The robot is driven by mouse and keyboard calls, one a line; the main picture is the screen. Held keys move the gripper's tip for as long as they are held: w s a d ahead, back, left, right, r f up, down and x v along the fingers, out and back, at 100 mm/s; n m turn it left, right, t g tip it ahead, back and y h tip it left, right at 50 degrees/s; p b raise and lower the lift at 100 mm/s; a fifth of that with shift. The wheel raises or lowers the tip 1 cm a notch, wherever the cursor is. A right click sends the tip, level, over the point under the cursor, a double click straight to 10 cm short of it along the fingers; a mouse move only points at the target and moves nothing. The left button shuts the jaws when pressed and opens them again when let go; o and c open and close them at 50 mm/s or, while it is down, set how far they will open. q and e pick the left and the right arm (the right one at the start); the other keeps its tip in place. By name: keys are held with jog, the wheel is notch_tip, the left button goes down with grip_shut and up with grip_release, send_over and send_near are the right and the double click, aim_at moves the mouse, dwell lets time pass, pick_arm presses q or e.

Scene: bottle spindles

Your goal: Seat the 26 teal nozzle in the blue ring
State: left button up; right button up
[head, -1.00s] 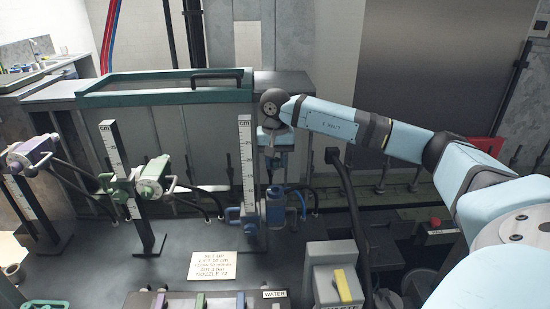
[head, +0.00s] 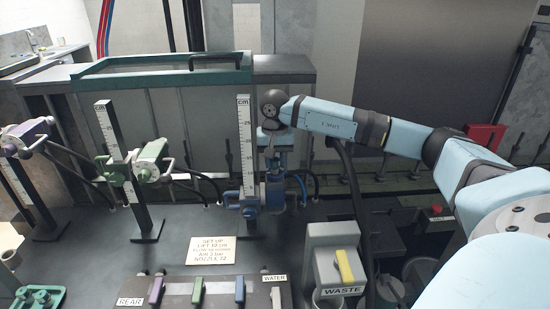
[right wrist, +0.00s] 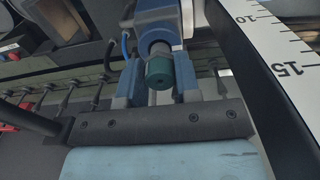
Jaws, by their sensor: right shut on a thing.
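The teal nozzle (right wrist: 158,73) shows in the right wrist view as a short cylinder on a grey neck, between the two fingers of my right gripper (right wrist: 160,88). The gripper is shut on it. A blue body (right wrist: 158,20) lies just beyond the neck; whether they touch is unclear. The nozzle and the ring's opening are hidden there. My left gripper is not in view.
The scale post (head: 245,140) stands close left of my gripper. Green (head: 150,165) and purple (head: 25,138) spindles stand further left. Levers (head: 198,290) and a waste box (head: 330,250) are in front. A dark hose (head: 348,180) rises on the right.

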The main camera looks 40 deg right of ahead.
jog(key=shift+f+b, duration=0.45)
jog(key=shift+f, duration=0.4)
dwell(0.6)
jog(key=o, duration=1)
jog(key=shift+c, duration=0.2)
notch_tip(320, 180, up, 14)
jog(key=shift+s+a+f, duration=0.1)
jog(key=shift+f, duration=0.05)
